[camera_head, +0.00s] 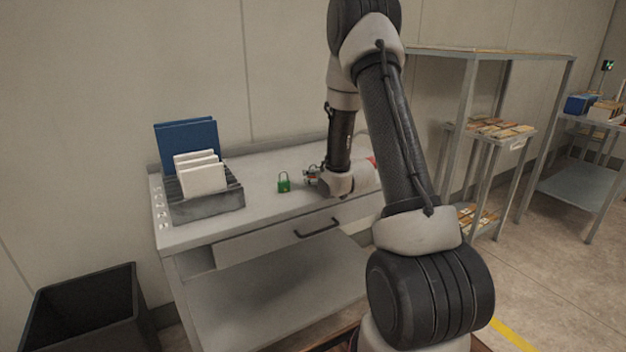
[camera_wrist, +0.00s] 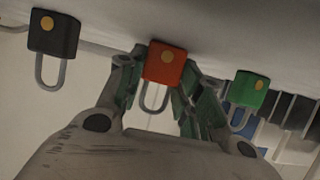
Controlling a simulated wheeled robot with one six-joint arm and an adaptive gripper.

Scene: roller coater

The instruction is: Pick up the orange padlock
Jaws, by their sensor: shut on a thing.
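The orange padlock (camera_wrist: 165,64), red-orange with a yellow disc and a grey shackle, is between the two fingers of my gripper (camera_wrist: 163,78) in the wrist view. My gripper is shut on its body. Whether it is clear of the table top cannot be told. In the head view my gripper (camera_head: 312,178) is low over the table, and its wrist and fingers mostly hide the orange padlock. A green padlock (camera_head: 284,183) stands just left of my gripper; it also shows in the wrist view (camera_wrist: 249,90). A black padlock (camera_wrist: 53,34) is on the other side.
The grey table (camera_head: 255,222) has a drawer with a black handle (camera_head: 318,228). A grey rack (camera_head: 206,206) holding white and blue boards stands at its left. A black bin (camera_head: 85,310) is on the floor at the left. Metal shelving (camera_head: 468,120) stands at the right.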

